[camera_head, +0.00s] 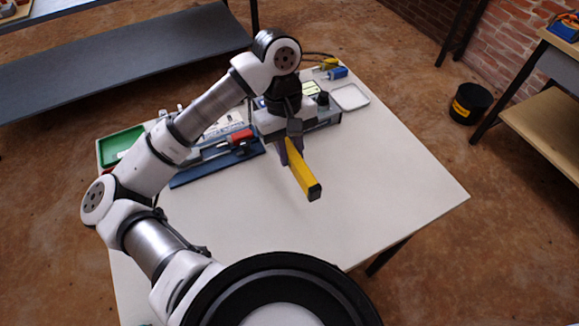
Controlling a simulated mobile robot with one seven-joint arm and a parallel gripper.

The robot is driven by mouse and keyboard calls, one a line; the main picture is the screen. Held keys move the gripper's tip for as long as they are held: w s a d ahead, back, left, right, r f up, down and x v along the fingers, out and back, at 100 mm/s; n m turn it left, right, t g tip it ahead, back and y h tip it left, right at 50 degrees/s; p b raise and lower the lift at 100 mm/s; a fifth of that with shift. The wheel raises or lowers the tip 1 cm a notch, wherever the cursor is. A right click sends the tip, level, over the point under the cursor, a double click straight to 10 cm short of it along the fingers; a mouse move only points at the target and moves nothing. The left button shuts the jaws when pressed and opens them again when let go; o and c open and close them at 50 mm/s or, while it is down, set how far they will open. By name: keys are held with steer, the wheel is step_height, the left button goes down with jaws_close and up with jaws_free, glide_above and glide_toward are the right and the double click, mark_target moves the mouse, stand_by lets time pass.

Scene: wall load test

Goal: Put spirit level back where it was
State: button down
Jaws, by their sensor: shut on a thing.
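The spirit level (303,174) is a yellow bar with a dark end cap. My gripper (290,150) is shut on it near its far end. The level points toward the front right, its dark-capped end nearest the camera. It appears to be held above the white table (390,220), but I cannot tell the exact height. My arm and gripper hide part of the table's back area and the far end of the level.
A green tray (121,146) sits at the table's left corner. A blue mat (215,169) with tools, a grey device (327,113) and a white tray (351,97) line the back. The front and right of the table are clear. A black bucket (470,103) stands on the floor.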

mark_target(292, 184)
steer(key=x, duration=0.2)
steer(key=w+p+x, duration=0.1)
steer(key=x, duration=0.4)
steer(key=shift+w+a+f, duration=0.3)
steer(key=shift+f, duration=0.3)
steer(key=shift+f, duration=0.15)
steer(key=c, duration=1.3)
jaws_free()
steer(key=shift+o, duration=0.2)
